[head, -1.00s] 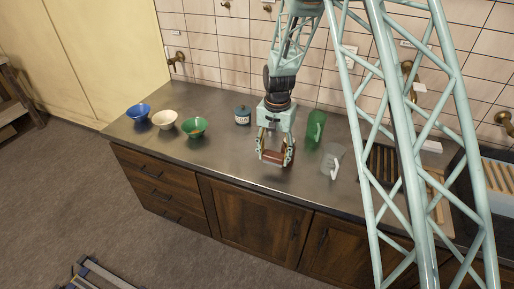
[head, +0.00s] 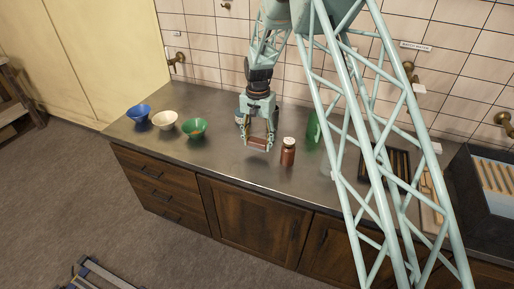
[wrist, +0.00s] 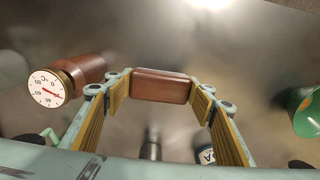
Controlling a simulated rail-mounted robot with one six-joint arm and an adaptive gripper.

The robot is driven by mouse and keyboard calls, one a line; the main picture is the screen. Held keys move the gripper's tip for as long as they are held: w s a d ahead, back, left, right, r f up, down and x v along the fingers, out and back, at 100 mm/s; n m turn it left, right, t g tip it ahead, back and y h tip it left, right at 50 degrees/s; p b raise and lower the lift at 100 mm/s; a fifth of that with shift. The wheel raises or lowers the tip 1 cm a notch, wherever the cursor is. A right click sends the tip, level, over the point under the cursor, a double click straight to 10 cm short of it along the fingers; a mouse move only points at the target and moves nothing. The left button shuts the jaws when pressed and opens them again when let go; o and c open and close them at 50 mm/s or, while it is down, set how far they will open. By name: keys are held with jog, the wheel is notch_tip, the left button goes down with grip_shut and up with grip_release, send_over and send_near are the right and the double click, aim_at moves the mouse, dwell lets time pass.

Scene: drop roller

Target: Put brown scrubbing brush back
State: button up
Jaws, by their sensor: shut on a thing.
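My gripper (head: 258,145) is above the metal worktop, its fingertips closed on the two ends of a brown block, the brown scrubbing brush (head: 256,143). In the wrist view the brush (wrist: 160,86) lies crosswise between the fingertips, with a smooth wooden face showing. Its bristles cannot be made out. The gap between it and the worktop is hard to judge.
A brown jar with a dial lid (head: 288,152) stands just right of my gripper. Blue (head: 138,112), cream (head: 164,121) and green (head: 194,128) bowls stand left. A blue jar (head: 239,117) is partly hidden behind my gripper; a green vessel (head: 313,128) stands right.

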aim_at(257, 147)
jog(key=shift+w, duration=0.1)
jog(key=shift+w+a, duration=0.2)
jog(key=shift+f, duration=1.75)
jog(key=shift+f, duration=0.15)
jog(key=o, duration=0.8)
notch_tip(257, 147, up, 12)
jog(key=shift+r, duration=0.15)
